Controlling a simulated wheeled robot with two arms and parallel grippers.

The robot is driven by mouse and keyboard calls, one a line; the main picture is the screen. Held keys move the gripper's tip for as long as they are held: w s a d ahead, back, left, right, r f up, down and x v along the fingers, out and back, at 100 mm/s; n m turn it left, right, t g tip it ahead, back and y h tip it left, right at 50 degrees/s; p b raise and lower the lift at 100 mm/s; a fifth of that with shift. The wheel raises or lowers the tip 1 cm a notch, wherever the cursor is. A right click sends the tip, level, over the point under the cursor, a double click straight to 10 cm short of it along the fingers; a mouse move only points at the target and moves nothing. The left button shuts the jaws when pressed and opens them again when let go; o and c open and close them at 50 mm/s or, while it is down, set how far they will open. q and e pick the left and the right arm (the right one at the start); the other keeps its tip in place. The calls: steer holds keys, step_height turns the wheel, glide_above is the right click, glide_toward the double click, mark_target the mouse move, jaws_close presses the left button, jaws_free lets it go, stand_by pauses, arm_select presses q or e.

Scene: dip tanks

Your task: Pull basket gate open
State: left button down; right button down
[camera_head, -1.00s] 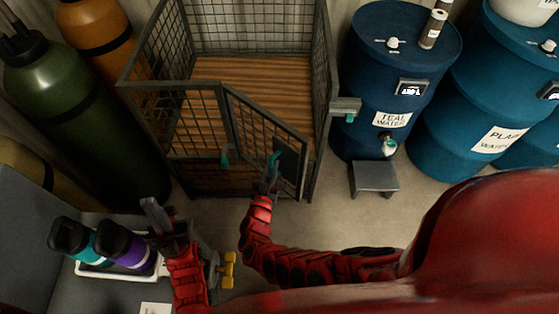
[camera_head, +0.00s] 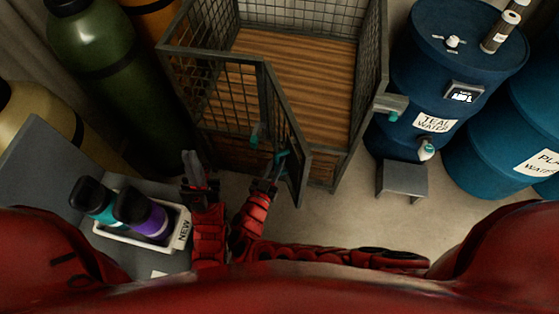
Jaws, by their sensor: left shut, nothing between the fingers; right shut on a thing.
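The basket (camera_head: 335,172) is a dark metal mesh cage with a wooden plank floor. Its gate (camera_head: 287,130) is a hinged mesh panel, swung outward toward me, leaving an opening on the right of the front. My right gripper (camera_head: 273,172) is shut on the gate's teal handle (camera_head: 282,159), near the gate's free edge; the fingers partly hide the handle. My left gripper (camera_head: 197,168) is shut and empty, to the left of the gate and apart from it. Another teal fitting (camera_head: 255,135) shows behind the gate's mesh.
A white tray (camera_head: 180,240) with a teal and a purple bottle (camera_head: 144,212) sits on a grey surface at lower left. Gas cylinders (camera_head: 110,75) stand left. Blue barrels (camera_head: 420,80) and a grey stool (camera_head: 402,178) stand right. Floor (camera_head: 335,220) between basket and stool is clear.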

mark_target(276, 156)
steer(key=shift+w+r, duration=0.1)
steer(key=c, duration=1.1)
jaws_free()
steer(key=o, duration=0.3)
steer(key=shift+w, duration=0.1)
steer(key=shift+r, duration=0.1)
step_height(276, 156, up, 4)
steer(key=p, duration=0.4)
steer(key=shift+r, duration=0.15)
steer(key=s+p, duration=0.4)
steer(key=s, duration=1.2)
steer(key=shift+r, duration=0.15)
